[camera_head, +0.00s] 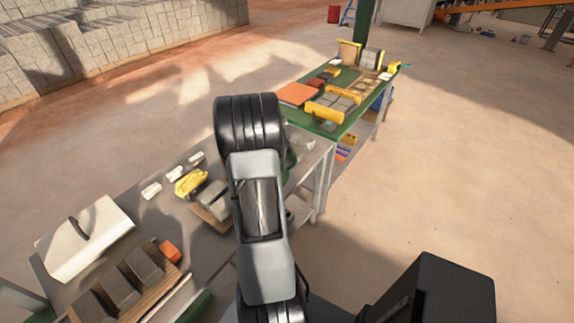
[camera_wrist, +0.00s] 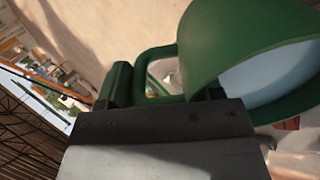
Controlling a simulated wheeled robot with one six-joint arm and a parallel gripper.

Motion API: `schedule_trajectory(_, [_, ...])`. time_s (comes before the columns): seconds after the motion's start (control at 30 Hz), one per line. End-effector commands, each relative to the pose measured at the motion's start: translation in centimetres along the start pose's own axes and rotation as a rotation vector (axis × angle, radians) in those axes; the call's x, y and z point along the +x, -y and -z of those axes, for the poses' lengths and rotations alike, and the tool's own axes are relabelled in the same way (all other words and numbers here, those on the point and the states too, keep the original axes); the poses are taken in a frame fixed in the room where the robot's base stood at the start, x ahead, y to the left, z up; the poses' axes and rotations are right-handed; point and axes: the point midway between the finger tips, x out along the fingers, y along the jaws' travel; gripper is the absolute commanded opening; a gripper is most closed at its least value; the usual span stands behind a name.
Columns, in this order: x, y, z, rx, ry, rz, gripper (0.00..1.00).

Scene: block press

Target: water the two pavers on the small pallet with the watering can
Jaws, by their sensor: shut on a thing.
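The green watering can (camera_wrist: 225,40) fills the upper right of the wrist view, with a pale blue surface inside its wide mouth. My gripper (camera_wrist: 165,98) is shut on its handle. In the head view my arm hides my gripper and most of the can; a bit of green (camera_head: 291,160) shows just right of the arm. The small pallet (camera_head: 207,221) lies on the grey table left of my arm, with the two grey pavers (camera_head: 213,198) side by side on it. My arm partly covers its right side. I cannot see any water falling.
A green table (camera_head: 322,128) with yellow-edged blocks stands beyond. Open floor lies right.

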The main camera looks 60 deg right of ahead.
Motion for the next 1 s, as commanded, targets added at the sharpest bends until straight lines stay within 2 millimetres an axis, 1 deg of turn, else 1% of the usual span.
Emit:
schedule_trajectory(0.43, [-1.1,0.5,0.1,0.004,-0.003,-0.118,0.1])
schedule_trajectory(1.0, [-1.5,0.6,0.1,0.005,-0.003,-0.141,0.1])
